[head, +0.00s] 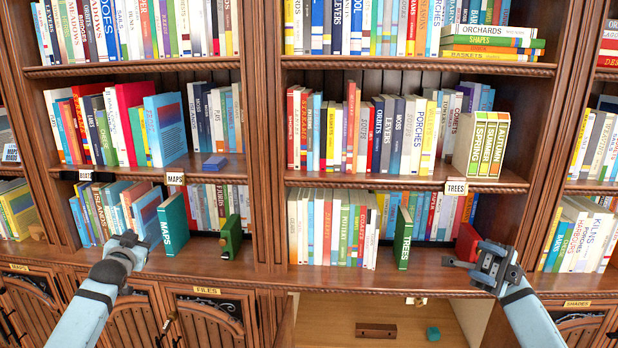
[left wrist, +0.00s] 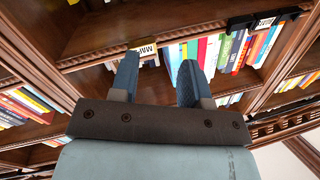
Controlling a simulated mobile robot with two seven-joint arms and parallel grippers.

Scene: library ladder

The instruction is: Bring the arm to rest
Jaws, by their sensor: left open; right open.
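My left gripper (head: 128,240) is raised in front of the lower left shelf, just left of the teal MAPS book (head: 174,224). In the left wrist view, the fingers of my left gripper (left wrist: 157,76) stand apart with nothing between them. My right gripper (head: 470,258) is open in front of the lower right shelf, close to a red block-like object (head: 467,242). I cannot tell whether it touches that object. It holds nothing that I can see.
A green TREES book (head: 403,238) and a green object (head: 231,237) stand near the shelf front. Below, an open compartment (head: 350,312) holds a brown block (head: 376,330) and a teal cube (head: 433,334). Cabinet doors (head: 207,322) are at lower left.

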